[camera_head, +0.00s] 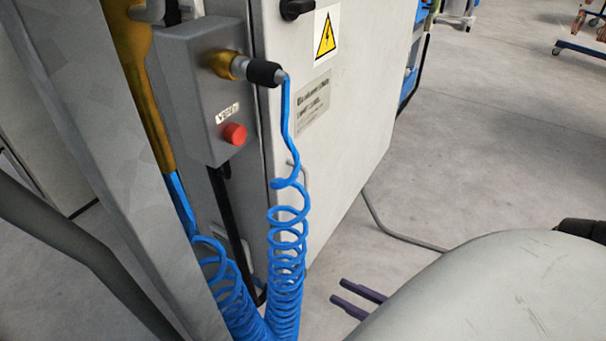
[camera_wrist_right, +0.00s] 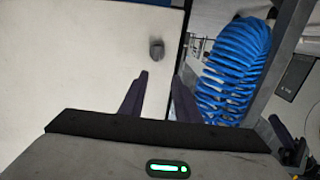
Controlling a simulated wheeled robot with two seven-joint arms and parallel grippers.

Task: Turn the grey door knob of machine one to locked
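A small grey knob (camera_wrist_right: 156,49) sits on a pale panel (camera_wrist_right: 85,60) in the right wrist view, beyond and just above my right fingertips. A gap shows between it and the fingers. My right gripper (camera_wrist_right: 161,76) has its two dark fingers apart with nothing between them. In the head view my right gripper (camera_head: 338,291) is low, right of the blue coiled hose. There the pale cabinet (camera_head: 350,110) carries a black knob (camera_head: 296,8) at the top edge. I cannot tell whether the grey knob shows in the head view.
The blue coiled hose (camera_head: 288,250) hangs before the cabinet; it shows right of my fingers in the wrist view (camera_wrist_right: 235,65). A grey box (camera_head: 200,85) with a red button (camera_head: 235,134) stands beside the cabinet. A cable (camera_head: 385,228) runs along the floor.

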